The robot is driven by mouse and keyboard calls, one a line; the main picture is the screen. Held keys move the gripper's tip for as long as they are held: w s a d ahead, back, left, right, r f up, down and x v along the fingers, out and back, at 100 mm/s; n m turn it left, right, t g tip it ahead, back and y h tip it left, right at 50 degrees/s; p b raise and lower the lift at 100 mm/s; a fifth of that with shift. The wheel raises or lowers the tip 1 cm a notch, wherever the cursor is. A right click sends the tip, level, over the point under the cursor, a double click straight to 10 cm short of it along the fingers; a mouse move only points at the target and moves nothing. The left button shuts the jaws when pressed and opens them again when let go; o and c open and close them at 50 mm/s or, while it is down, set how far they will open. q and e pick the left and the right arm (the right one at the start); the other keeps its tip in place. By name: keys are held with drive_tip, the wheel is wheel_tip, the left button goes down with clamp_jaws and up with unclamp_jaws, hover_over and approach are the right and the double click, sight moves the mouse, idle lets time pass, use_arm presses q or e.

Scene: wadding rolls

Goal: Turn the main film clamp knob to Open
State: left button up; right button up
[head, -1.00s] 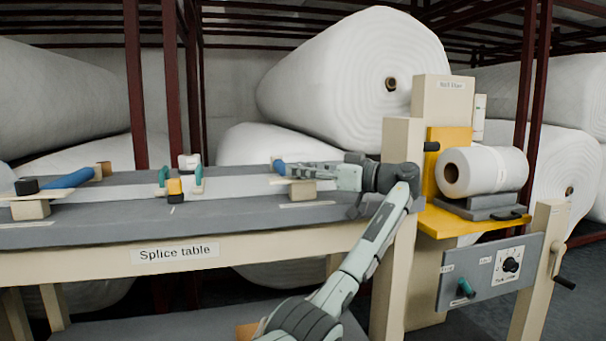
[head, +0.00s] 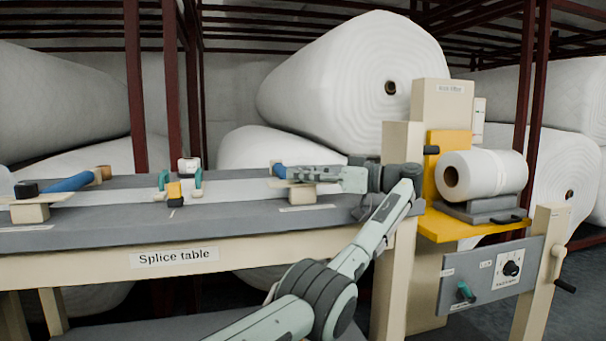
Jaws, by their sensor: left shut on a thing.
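The splice table (head: 100,262) has a clamp at each end of the white film strip (head: 110,194). The right clamp has a cream block (head: 302,189), a tan plate and a blue part (head: 279,169) at its left end. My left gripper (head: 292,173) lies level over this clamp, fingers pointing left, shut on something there. The fingers cover what they hold, seemingly the clamp's knob; its pointer and setting are hidden. The left clamp shows a blue bar (head: 68,181) and a black knob (head: 26,188). My right gripper is out of view.
At the right, a white roll (head: 484,174) rests in a grey cradle above a panel (head: 488,278) with a dial and teal lever. A cream post (head: 402,146) stands close to my wrist.

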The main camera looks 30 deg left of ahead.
use_arm(q)
drive_tip(key=o, duration=1.2)
drive_tip(key=shift+r, duration=0.1)
wheel_tip(320, 180, up, 10)
drive_tip(key=shift+f, duration=0.1)
